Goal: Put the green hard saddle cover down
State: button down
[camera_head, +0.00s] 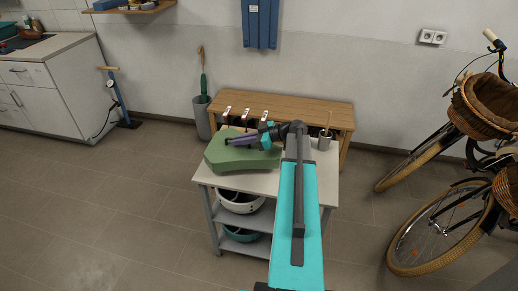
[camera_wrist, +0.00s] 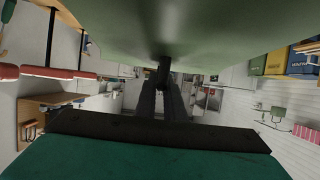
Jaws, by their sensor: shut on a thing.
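The green hard saddle cover (camera_head: 238,155) is at the left part of the grey-topped cart (camera_head: 262,184) in the head view. It fills the top of the wrist view (camera_wrist: 200,35), where a dark knob or stub on it sits between the fingertips. My gripper (camera_head: 232,141) is at the cover's top and shut on it; it also shows in the wrist view (camera_wrist: 163,78). Whether the cover's underside touches the cart top or hovers just above it cannot be told.
A metal cup (camera_head: 324,142) stands at the cart's back right. Bowls (camera_head: 240,202) sit on its lower shelves. A wooden bench (camera_head: 290,108) stands behind it. A bin (camera_head: 203,118) with an umbrella is at back left, bicycles (camera_head: 460,200) at right. The floor at left is clear.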

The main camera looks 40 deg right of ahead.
aim_at(257, 150)
jog(key=s+d, duration=0.1)
jog(key=s, duration=0.1)
jog(key=s+d+p, duration=0.1)
jog(key=s, duration=0.1)
jog(key=s+d, duration=0.1)
jog(key=s, duration=0.1)
jog(key=shift+s+d+f+p, duration=0.2)
jog(key=shift+d+f+p, duration=0.1)
jog(key=shift+f+p, duration=0.1)
jog(key=shift+f+p, duration=0.8)
jog(key=shift+f, duration=0.9)
jog(key=shift+f, duration=0.1)
jog(key=c, duration=1.8)
grip_release()
jog(key=shift+c, duration=0.2)
jog(key=shift+s+d+r, duration=0.2)
jog(key=shift+s, duration=0.1)
jog(key=b+v, duration=0.4)
jog(key=v, duration=0.7)
jog(key=shift+r, duration=0.15)
